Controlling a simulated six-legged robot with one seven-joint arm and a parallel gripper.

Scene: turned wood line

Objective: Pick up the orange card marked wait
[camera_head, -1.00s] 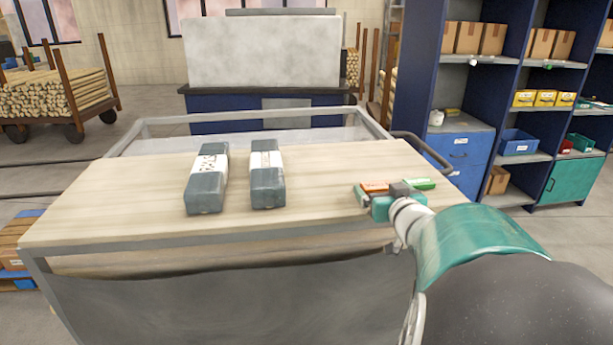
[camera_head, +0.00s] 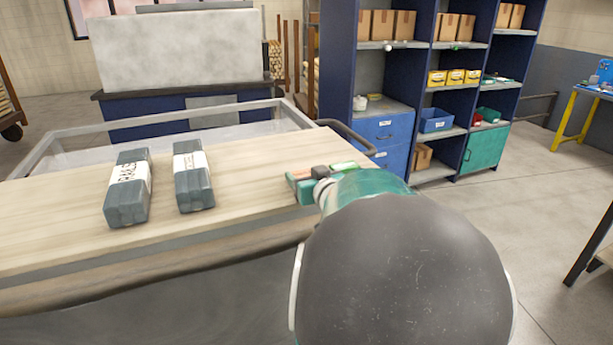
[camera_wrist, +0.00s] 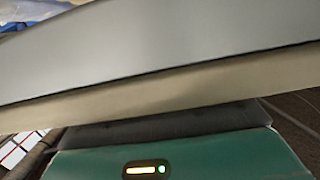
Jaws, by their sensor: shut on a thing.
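The orange card (camera_head: 300,175) shows as a small strip at my gripper, near the right end of the wooden tabletop (camera_head: 250,160). My gripper (camera_head: 308,180) is shut on it. Most of the card is hidden by the gripper, and its marking cannot be read. A green card (camera_head: 344,166) lies just right of the gripper. I cannot tell whether the orange card is clear of the tabletop. The wrist view shows a grey band and a beige band close up, above my teal gripper body; the card cannot be made out there.
Two dark wrapped bundles with white paper bands, one on the left (camera_head: 127,205) and one nearer the middle (camera_head: 194,190), lie on the tabletop. A metal rail (camera_head: 290,112) runs behind it. Blue shelving (camera_head: 338,80) stands beyond. Open floor (camera_head: 530,190) lies to the right.

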